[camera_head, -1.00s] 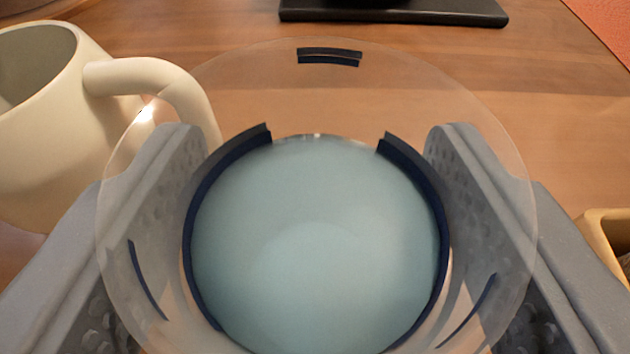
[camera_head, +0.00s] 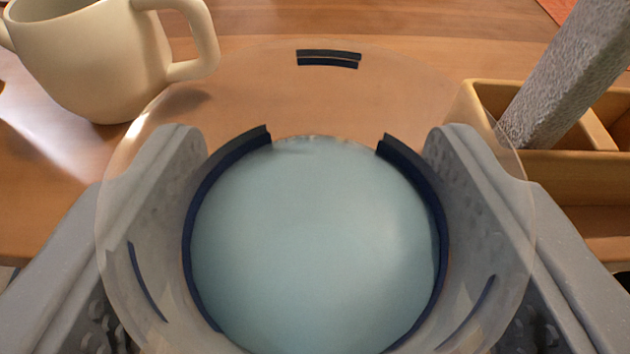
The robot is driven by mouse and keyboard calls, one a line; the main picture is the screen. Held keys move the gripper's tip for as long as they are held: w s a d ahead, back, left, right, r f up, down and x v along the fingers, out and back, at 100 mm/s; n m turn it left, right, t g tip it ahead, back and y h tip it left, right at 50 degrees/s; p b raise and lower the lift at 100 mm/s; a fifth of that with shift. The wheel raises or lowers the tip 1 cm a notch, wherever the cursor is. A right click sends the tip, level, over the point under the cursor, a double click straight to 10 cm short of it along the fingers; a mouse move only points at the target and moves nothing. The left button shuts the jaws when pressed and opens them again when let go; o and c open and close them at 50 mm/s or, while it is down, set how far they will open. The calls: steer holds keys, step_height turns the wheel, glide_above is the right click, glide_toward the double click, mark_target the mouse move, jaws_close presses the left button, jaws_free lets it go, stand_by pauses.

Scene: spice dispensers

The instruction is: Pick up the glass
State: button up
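The glass (camera_head: 315,245) is clear, with dark blue marks around it and a pale blue round bottom. I see it from above, in the middle of the camera_head view. My gripper (camera_head: 315,150) is shut on the glass, with one grey finger on each side of it. Parts of the fingers show through its clear wall. The glass appears held above the wooden table.
A cream mug (camera_head: 95,60) stands on the table (camera_head: 260,25) at upper left. At right is a tan wooden box (camera_head: 580,170) with compartments and a grey speckled upright piece (camera_head: 570,75). The table's front edge shows at lower left.

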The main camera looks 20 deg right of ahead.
steer(key=shift+s+r+b, duration=0.1)
steer(key=shift+s+b, duration=1.8)
steer(key=shift+b, duration=1.05)
steer(key=shift+s+b, duration=0.1)
steer(key=shift+b, duration=0.2)
